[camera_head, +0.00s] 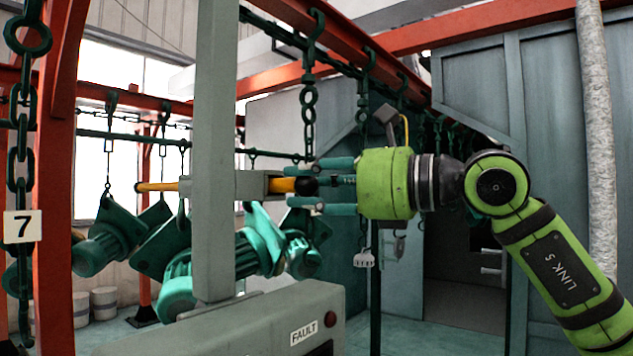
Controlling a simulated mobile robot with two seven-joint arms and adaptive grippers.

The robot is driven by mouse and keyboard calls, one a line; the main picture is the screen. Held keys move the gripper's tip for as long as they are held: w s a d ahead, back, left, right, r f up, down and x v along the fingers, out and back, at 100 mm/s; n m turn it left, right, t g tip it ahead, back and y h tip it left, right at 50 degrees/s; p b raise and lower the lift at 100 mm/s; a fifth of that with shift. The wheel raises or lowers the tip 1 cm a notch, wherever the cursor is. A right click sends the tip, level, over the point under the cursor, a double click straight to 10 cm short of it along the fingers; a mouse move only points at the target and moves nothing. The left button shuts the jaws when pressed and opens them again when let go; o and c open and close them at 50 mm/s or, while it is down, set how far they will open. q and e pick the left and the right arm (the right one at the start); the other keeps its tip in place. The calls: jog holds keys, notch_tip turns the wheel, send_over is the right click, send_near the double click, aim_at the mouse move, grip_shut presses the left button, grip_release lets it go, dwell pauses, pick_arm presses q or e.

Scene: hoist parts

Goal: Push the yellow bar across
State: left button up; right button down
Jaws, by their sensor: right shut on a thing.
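The yellow bar (283,185) runs level through a grey housing (238,185) on an upright grey post. Its thin left end (158,186) sticks out to the left of the post and has a small knob at the tip. A black ball-shaped end (306,186) sits at its right. My right gripper (318,186) comes in from the right, and its teal fingers are shut on the black end of the bar. The fingers partly hide that end. My left gripper is not in view.
A grey cabinet (270,318) labelled FAULT stands below the post. Green hoist parts (185,262) hang behind and left of the post. Chains with hooks (309,95) hang from the red overhead rail. A chain (20,150) with a 7 tag hangs at the far left.

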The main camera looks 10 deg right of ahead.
jog(key=shift+d+r, duration=0.1)
jog(key=shift+r, duration=0.25)
jog(key=c, duration=0.9)
grip_release()
jog(key=shift+w+a+f, duration=0.2)
jog(key=shift+w+a, duration=0.15)
jog(key=shift+a, duration=0.1)
jog(key=shift+d, duration=0.1)
jog(key=shift+s+d, duration=0.25)
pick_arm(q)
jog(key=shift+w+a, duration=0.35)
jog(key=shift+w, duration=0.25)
pick_arm(e)
jog(key=v, duration=1.1)
